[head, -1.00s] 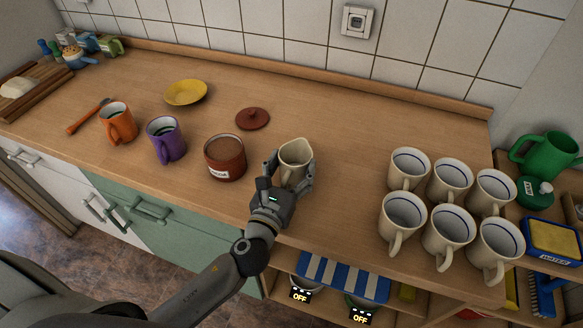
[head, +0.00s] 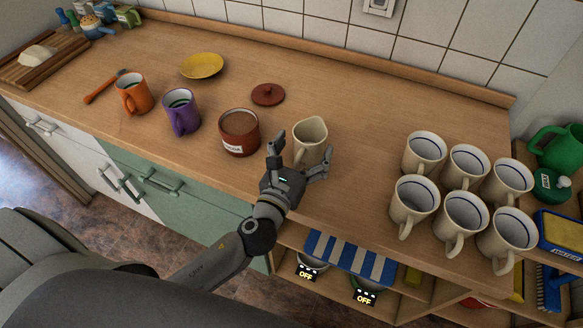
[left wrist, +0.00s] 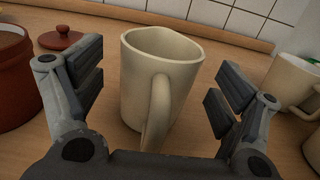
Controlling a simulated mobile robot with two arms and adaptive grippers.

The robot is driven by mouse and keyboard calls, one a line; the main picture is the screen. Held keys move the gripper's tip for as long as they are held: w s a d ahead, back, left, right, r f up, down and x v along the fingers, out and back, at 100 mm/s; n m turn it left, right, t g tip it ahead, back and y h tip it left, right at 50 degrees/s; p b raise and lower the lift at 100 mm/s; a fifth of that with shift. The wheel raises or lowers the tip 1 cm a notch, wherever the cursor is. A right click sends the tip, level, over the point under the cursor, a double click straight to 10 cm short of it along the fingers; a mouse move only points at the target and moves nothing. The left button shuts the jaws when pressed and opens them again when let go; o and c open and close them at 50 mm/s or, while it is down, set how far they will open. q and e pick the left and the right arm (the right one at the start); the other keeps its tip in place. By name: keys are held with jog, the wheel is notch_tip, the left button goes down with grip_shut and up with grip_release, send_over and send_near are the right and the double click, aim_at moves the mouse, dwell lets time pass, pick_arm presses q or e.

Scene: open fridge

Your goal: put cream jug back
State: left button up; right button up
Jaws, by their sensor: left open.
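The cream jug (head: 311,141) stands upright on the wooden counter, right of the brown pot. It has a pouring lip and a handle that faces my gripper in the left wrist view (left wrist: 158,85). My left gripper (head: 302,160) is open in front of the jug. In the left wrist view its fingers (left wrist: 157,92) are spread to either side of the jug, with clear gaps between them and it. My right gripper is not in view.
The brown pot (head: 239,133) stands close left of the jug, its lid (head: 268,94) behind. Purple (head: 181,112) and orange (head: 132,94) mugs and a yellow saucer (head: 202,65) are farther left. Several cream mugs (head: 424,153) stand grouped at right. Counter behind the jug is clear.

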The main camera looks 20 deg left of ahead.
pick_arm(q)
jog(key=s+b, duration=0.2)
jog(key=s, duration=0.7)
jog(key=shift+s+a+f+b, duration=0.1)
jog(key=shift+s+a+b, duration=0.1)
jog(key=shift+b, duration=0.1)
jog(key=shift+s, duration=0.75)
jog(key=shift+r, duration=0.2)
jog(key=shift+f, duration=0.1)
